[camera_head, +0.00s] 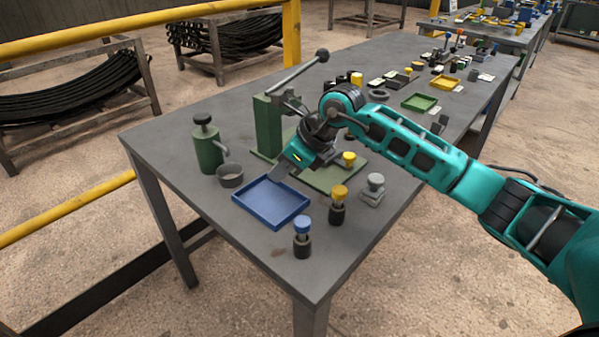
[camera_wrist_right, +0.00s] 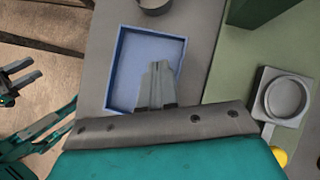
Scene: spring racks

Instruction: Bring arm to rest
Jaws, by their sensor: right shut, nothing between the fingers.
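My right arm reaches in from the right in the head view. The tray looks empty. Whether the fingertips touch it I cannot tell. My left gripper (camera_wrist_right: 20,80) shows at the left edge of the right wrist view, its fingers apart and empty, out over the floor.
A green hand press (camera_head: 268,128) stands behind my right gripper. A green bottle (camera_head: 207,150) and a grey cup (camera_head: 230,176) stand left of it. Blue-topped (camera_head: 302,238), yellow-topped (camera_head: 338,205) and grey (camera_head: 374,188) pieces stand right of the tray. The table's near corner is clear.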

